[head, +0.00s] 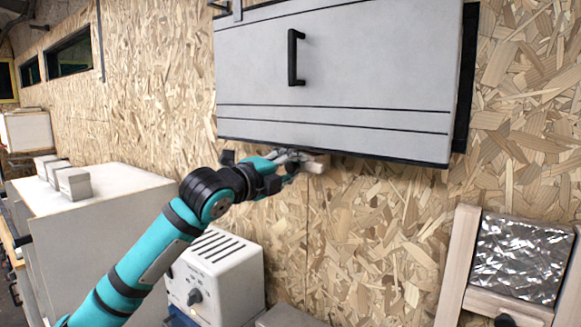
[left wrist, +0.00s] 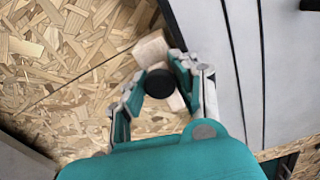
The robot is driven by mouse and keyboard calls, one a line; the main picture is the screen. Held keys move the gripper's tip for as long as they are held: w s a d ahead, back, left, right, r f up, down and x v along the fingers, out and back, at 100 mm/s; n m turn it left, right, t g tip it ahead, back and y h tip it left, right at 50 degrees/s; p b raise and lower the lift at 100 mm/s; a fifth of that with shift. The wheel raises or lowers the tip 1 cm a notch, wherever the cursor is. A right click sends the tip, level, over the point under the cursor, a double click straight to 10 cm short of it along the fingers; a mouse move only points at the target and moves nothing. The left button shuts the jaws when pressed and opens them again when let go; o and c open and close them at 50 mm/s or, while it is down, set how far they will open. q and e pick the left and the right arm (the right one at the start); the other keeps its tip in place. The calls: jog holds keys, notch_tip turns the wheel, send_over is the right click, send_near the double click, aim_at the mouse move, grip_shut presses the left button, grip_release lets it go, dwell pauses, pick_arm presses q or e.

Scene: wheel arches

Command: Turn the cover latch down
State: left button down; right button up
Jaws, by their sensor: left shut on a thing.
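The grey cover (head: 350,70) with a black bar handle (head: 293,57) hangs on the chipboard wall and looks closed. The latch, a pale wooden block (head: 318,164), sits just under the cover's bottom edge, partly hidden by my left gripper (head: 298,160). In the left wrist view the block (left wrist: 151,48) carries a round black knob (left wrist: 160,83). The fingers of my left gripper (left wrist: 157,80) are on either side of the knob, shut on the latch. The block's exact angle is hard to tell. My right gripper is not in view.
A white appliance (head: 215,280) with a dial stands below my left arm. A pale cabinet (head: 110,215) with several small blocks on top is at left. A wooden frame with a crinkled silver panel (head: 520,258) is at lower right. The wall right of the gripper is clear.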

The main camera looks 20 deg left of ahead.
pick_arm(q)
jog(key=shift+d+f, duration=0.1)
jog(key=shift+f, duration=0.15)
jog(key=c, duration=1.2)
grip_release()
jog(key=shift+o, duration=1.1)
jog(key=shift+s+r, duration=0.1)
jog(key=shift+r, duration=0.1)
jog(key=v, duration=1.2)
